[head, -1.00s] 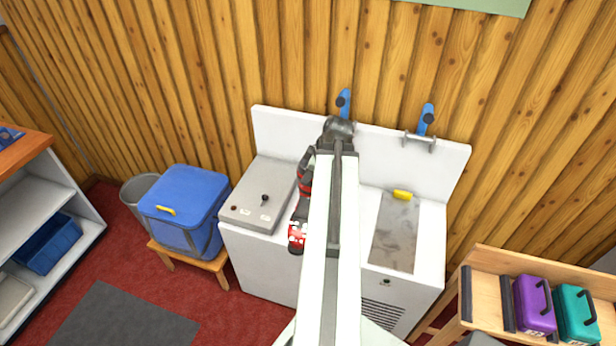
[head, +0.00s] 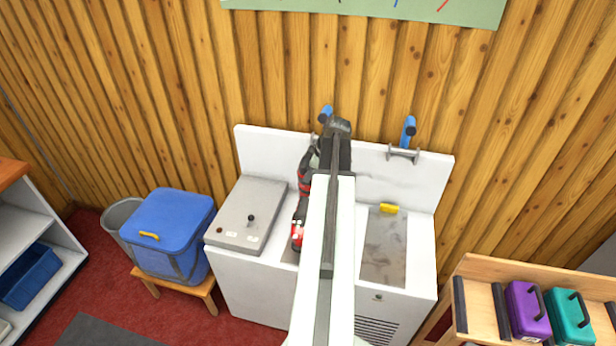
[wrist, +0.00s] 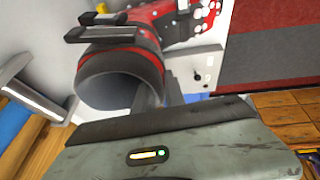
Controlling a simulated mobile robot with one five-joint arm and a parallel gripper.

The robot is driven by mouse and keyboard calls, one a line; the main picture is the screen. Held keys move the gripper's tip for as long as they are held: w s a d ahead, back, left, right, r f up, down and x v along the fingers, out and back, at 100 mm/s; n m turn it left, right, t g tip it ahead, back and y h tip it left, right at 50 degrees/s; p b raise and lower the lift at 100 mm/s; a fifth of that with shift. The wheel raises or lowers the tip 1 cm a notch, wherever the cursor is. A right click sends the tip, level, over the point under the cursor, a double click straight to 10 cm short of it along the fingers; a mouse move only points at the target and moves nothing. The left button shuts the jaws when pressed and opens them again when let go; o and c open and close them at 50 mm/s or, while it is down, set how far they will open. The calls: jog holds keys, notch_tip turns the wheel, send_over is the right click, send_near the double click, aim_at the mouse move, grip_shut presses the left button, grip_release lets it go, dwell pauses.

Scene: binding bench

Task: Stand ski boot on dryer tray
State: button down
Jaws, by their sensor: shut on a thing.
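A black and red ski boot (head: 304,180) hangs on the left side of my arm in the head view, over the middle of the white bench. In the wrist view the boot (wrist: 122,75) shows its round open cuff towards me, with a red band, dark buckles and a red, white-dotted part beyond. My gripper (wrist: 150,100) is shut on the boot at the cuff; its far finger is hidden. In the head view my arm covers most of the grip. A dark strip (head: 290,254) shows under the boot; I cannot tell whether it is the dryer tray.
A grey panel with a lever (head: 248,220) is left of the boot. A scratched metal plate (head: 384,252) with a yellow block (head: 391,208) lies right. A blue bin (head: 172,228) and a wooden rack (head: 478,300) flank the bench.

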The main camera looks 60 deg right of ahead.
jog(key=shift+d, duration=0.4)
notch_tip(320, 180, down, 4)
jog(key=b, duration=0.4)
jog(key=shift+r, duration=0.25)
jog(key=c, duration=1.4)
grip_release()
jog(key=p+v, duration=1.1)
jog(key=v, duration=0.1)
